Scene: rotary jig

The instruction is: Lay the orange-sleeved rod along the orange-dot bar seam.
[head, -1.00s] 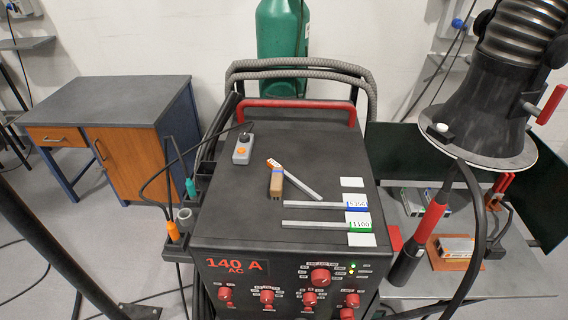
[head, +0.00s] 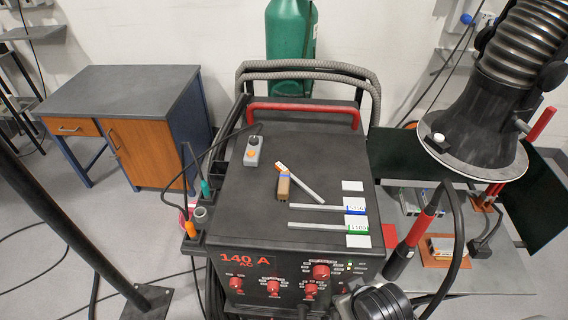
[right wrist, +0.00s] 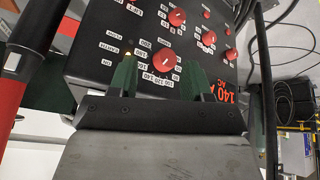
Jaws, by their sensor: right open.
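Bars on the work table at right include one on an orange base (head: 444,251); the orange dot is too small to make out. My right gripper (right wrist: 162,80) shows two green fingers, apart and empty, before the machine's knobbed front panel (right wrist: 165,62). My left gripper is out of view.
A grey-black remote with an orange button (head: 252,152) lies on the machine top. A red handle (head: 303,110) edges its back.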

